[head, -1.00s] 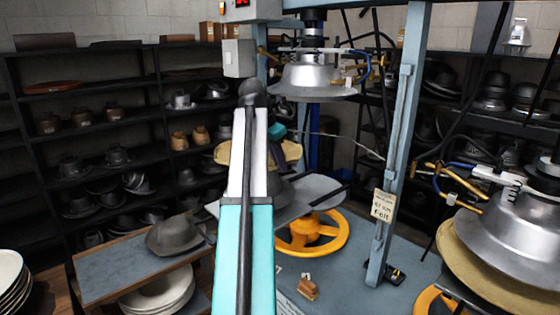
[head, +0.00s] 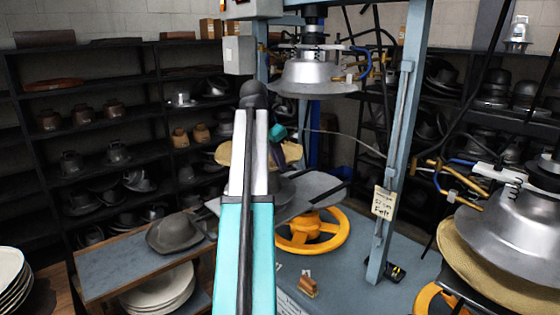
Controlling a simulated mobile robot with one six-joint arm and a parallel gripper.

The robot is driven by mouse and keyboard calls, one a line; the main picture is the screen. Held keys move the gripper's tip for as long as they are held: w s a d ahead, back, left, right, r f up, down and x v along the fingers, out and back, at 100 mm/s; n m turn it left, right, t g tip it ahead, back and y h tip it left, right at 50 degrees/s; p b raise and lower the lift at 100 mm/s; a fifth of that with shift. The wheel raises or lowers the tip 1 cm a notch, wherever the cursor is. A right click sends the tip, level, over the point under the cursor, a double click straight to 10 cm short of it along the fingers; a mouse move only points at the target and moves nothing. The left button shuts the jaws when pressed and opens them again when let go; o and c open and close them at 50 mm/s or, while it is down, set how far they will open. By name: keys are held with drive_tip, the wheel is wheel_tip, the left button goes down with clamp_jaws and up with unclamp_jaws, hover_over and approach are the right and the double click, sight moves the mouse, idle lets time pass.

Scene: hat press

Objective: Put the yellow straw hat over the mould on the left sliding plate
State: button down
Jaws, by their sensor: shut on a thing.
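The yellow straw hat (head: 292,152) hangs in the air beyond my arm, which hides its middle; its brim also shows to the left of the arm. My gripper (head: 280,148) is partly hidden behind the arm and is shut on the hat. The left sliding plate (head: 322,187) is a grey plate below the hat, with the grey mould (head: 284,188) on it, largely hidden by the arm. The hat is above the mould and apart from it.
A silver press head (head: 312,77) hangs above the plate, near a blue post (head: 398,150). A yellow handwheel (head: 335,232) is below. Another press (head: 515,230) with a straw hat stands at right. A grey felt hat (head: 174,233) lies on a side table.

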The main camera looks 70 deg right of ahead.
sight(280, 173)
drive_tip(key=shift+f, duration=1.95)
drive_tip(key=shift+f+b, duration=0.25)
drive_tip(key=shift+b, duration=0.05)
drive_tip(key=shift+f, duration=1.9)
drive_tip(key=shift+p, duration=0.3)
drive_tip(key=shift+f, duration=0.3)
idle(0.4)
drive_tip(key=c, duration=1.8)
unclamp_jaws()
drive_tip(key=shift+c, duration=0.2)
